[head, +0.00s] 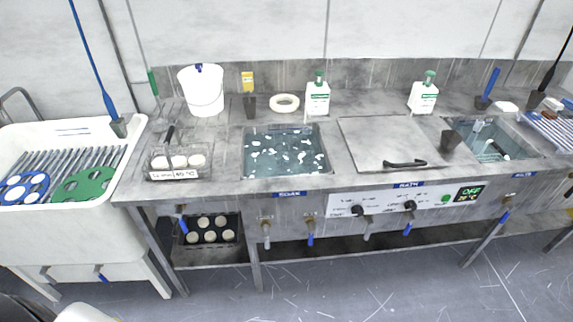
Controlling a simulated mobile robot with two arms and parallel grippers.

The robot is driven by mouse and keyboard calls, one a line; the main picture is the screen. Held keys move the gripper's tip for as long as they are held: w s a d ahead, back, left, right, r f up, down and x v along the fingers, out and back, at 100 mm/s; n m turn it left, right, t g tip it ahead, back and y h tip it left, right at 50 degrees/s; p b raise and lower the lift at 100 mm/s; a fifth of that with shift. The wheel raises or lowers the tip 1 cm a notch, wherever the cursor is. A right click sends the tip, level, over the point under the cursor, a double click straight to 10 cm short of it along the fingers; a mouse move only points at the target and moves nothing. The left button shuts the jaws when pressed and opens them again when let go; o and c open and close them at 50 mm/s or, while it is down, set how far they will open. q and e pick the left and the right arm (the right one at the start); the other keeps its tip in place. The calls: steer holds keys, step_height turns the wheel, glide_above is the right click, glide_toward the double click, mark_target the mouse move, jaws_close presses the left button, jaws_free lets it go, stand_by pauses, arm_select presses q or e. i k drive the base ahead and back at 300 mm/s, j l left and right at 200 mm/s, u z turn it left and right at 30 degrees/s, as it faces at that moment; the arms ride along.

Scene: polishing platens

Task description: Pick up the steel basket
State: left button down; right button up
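The steel basket (151,164) stands on the left part of the steel bench, left of the soak basin. It is a small wire basket with a dark upright handle (170,134) and a white label on its front. Several pale round discs (179,161) sit in it. Neither of my grippers shows in the head view. Only parts that look like my own body show at the bottom left edge.
The soak basin (246,168) holds liquid with white foam. A white bucket (203,92) stands behind the basket. A lid (372,145) covers the bath. A white sink (62,212) with rods and discs is at left. A dark crate (210,247) sits on the lower shelf.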

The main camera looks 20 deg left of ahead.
mark_target(173, 173)
steer(key=u, duration=1.45)
